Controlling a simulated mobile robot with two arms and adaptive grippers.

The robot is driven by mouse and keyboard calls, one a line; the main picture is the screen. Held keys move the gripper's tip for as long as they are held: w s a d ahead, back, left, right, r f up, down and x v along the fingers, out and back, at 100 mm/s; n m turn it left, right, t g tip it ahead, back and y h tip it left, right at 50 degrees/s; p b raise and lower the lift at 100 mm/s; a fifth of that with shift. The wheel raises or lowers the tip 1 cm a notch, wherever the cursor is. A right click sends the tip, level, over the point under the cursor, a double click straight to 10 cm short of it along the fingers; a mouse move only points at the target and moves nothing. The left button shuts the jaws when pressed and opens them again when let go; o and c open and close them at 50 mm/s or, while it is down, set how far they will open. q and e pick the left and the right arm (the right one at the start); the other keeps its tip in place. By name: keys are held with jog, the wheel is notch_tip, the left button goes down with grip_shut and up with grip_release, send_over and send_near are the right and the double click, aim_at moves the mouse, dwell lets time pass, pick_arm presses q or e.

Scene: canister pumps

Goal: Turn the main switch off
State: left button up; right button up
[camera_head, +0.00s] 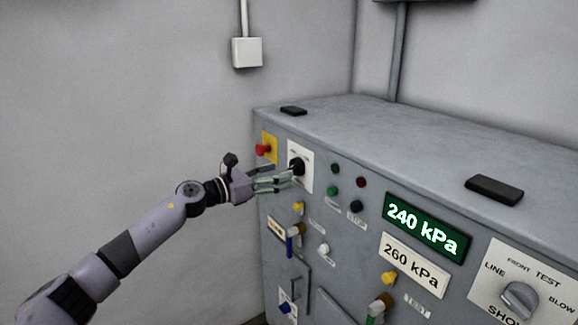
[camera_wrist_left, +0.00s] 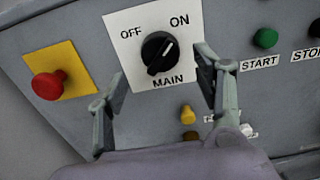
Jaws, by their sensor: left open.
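The main switch (camera_wrist_left: 158,53) is a black rotary knob on a white plate (camera_wrist_left: 123,22) marked OFF, ON and MAIN. Its white pointer line points up and right, toward ON. In the head view the knob (camera_head: 296,165) is at the far left end of the panel. My left gripper (camera_head: 290,178) comes in from the left and is open in front of the knob. In the left wrist view the fingers (camera_wrist_left: 155,85) stand on either side of the knob, with the knob beyond and between them. I see no finger clearly touching it. My right gripper is not in view.
A red push button (camera_wrist_left: 47,85) on a yellow plate is left of the switch. A green START button (camera_wrist_left: 265,38) is to its right. A yellow knob (camera_wrist_left: 188,115) is below. The grey cabinet (camera_head: 400,130) carries a 240 kPa display (camera_head: 425,228).

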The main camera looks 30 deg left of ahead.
aim_at(295, 167)
pick_arm(q)
jog(key=p+x, duration=0.1)
jog(key=x, duration=0.3)
jog(key=shift+w+d, duration=0.15)
jog(key=shift+w, duration=0.05)
jog(key=shift+c, duration=0.5)
jog(key=c, duration=1)
